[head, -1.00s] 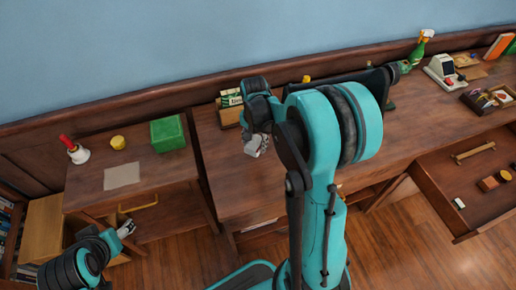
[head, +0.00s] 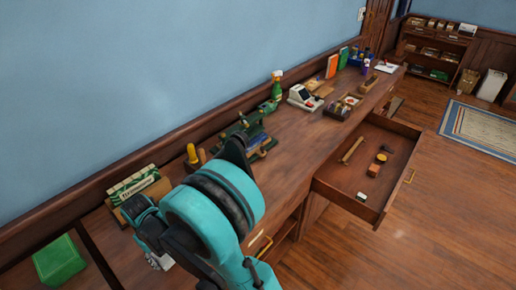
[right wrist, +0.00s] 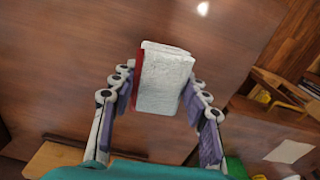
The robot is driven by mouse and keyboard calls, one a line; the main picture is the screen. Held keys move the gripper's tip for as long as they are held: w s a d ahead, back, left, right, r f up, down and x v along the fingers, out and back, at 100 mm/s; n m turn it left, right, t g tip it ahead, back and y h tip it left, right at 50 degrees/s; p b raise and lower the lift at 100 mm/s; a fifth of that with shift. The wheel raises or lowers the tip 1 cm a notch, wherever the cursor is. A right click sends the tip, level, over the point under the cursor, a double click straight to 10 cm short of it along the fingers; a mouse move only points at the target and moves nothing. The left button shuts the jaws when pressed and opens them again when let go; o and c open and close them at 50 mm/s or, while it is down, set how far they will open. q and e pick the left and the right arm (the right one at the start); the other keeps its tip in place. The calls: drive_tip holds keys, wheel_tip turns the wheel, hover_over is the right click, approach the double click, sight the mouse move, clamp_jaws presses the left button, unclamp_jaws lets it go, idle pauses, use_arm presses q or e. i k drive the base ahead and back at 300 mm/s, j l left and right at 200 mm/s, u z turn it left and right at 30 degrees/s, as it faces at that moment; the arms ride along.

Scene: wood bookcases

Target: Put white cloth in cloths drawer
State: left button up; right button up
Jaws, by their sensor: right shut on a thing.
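In the right wrist view my right gripper (right wrist: 163,100) is shut on a white, rough-surfaced, block-like thing (right wrist: 163,82) with a red strip along its left edge. I cannot tell for certain whether it is the white cloth. A flat pale square (right wrist: 288,150) lies on a brown surface in the right wrist view. An open drawer (head: 340,188) at the right holds several small items; no label is readable. My left gripper is out of view.
The long desk (head: 290,145) carries a green spray bottle (head: 277,85), a white-topped device (head: 304,97) and a small tray (head: 343,107). A green box (head: 59,261) is at the lower left. The floor (head: 440,200) right of the open drawer is clear.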

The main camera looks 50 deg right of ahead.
sight(366, 186)
drive_tip(key=l+z, duration=0.8)
drive_tip(key=z, duration=0.15)
drive_tip(key=i+l+z, duration=0.1)
drive_tip(key=l+z, duration=0.35)
drive_tip(key=i+l, duration=0.15)
drive_tip(key=l, duration=0.15)
drive_tip(key=i+l, duration=0.15)
drive_tip(key=l, duration=0.15)
drive_tip(key=i+l+z, duration=0.1)
drive_tip(key=l, duration=0.25)
